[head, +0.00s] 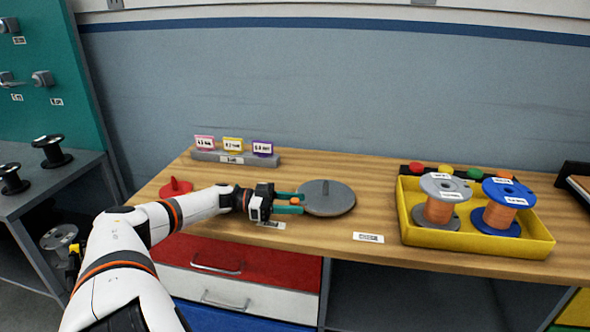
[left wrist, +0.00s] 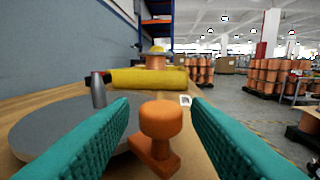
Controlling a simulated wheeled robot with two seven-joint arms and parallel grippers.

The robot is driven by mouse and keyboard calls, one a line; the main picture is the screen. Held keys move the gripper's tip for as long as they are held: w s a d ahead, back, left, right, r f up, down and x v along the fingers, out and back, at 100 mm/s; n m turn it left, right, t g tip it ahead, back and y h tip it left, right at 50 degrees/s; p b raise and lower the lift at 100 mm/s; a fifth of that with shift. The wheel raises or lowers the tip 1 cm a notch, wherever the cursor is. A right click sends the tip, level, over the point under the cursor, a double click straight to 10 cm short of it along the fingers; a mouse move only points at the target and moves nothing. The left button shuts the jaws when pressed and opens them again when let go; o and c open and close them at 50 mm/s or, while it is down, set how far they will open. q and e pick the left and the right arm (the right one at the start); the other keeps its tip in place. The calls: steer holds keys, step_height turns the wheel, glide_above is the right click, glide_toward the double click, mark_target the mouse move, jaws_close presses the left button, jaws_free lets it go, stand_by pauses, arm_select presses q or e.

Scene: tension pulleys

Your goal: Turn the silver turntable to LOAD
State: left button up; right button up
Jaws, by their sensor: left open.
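The silver turntable (head: 333,203) is a flat grey disc on the wooden bench, with an upright grey peg (head: 326,186) on it. In the left wrist view the disc (left wrist: 50,128) fills the left side, its peg (left wrist: 98,90) standing up. An orange knob (left wrist: 161,122) on a small orange base is at the disc's near edge. My left gripper (head: 303,203) is at the disc's left edge, its teal fingers open on either side of the knob, with visible gaps in the left wrist view. Small labels (head: 368,237) lie at the bench front; I cannot read them.
A red disc (head: 175,189) sits left, behind my left arm. A grey block with several cards (head: 234,157) stands behind. A yellow tray (head: 478,242) with two copper spools is on the right, with coloured buttons (head: 445,169) behind it.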

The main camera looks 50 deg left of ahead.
arm_select(q)
steer(key=v, duration=1)
steer(key=shift+s+a+b, duration=0.15)
steer(key=shift+a+b, duration=0.05)
steer(key=shift+b, duration=0.2)
steer(key=shift+s+a+r, duration=0.1)
steer(key=shift+s+a, duration=0.15)
steer(key=shift+s, duration=0.05)
arm_select(e)
steer(key=shift+w+a+r, duration=0.2)
steer(key=shift+w+r, duration=0.6)
steer(key=shift+w, duration=0.25)
